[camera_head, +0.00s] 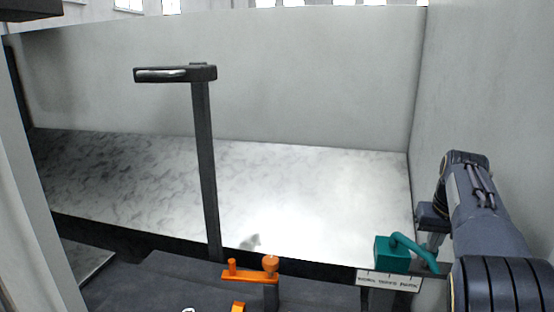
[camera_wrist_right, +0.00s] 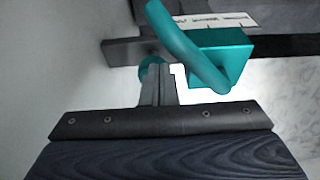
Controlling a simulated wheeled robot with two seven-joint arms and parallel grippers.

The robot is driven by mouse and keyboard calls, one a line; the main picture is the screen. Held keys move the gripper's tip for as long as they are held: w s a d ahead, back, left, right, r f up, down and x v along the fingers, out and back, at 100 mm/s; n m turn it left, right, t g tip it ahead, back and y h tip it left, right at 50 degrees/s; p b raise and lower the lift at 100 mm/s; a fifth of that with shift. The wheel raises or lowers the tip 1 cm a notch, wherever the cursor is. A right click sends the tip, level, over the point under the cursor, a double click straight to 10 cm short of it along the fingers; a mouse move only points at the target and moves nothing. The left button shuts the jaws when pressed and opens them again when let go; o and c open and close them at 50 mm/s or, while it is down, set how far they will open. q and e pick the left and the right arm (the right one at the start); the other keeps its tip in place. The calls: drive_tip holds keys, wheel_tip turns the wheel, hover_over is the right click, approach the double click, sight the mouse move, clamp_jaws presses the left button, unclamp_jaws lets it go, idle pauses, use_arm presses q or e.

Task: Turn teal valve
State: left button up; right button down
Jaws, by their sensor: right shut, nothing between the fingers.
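The teal valve (camera_head: 391,253) is at the front right of the ledge, a box with a bent tubular handle (camera_head: 415,248) sloping down to the right. In the right wrist view the handle (camera_wrist_right: 190,45) crosses in front of the teal box (camera_wrist_right: 221,54). My right gripper (camera_head: 430,246) comes down from the right beside the handle. In the wrist view its fingers (camera_wrist_right: 156,78) are shut and empty, with their tips close to a round teal part (camera_wrist_right: 151,66). I cannot tell whether they touch it. My left gripper is not in view.
A white label plate (camera_head: 389,280) sits below the valve. An orange valve-like fitting (camera_head: 251,276) is at the front centre. A tall black post (camera_head: 205,160) with a flat top arm rises left of centre. A pale wall (camera_head: 480,90) closes the right side. The marbled ledge (camera_head: 320,195) is mostly clear.

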drive_tip(key=shift+f+b, duration=0.6)
drive_tip(key=shift+f, duration=0.85)
drive_tip(key=shift+w+d+r+p, duration=0.1)
drive_tip(key=shift+w+p, duration=0.1)
drive_tip(key=shift+p, duration=0.15)
drive_tip(key=shift+d, duration=0.1)
drive_tip(key=shift+s+d+p, duration=0.25)
drive_tip(key=shift+d+p, duration=0.25)
drive_tip(key=shift+d, duration=0.3)
drive_tip(key=shift+s, duration=0.25)
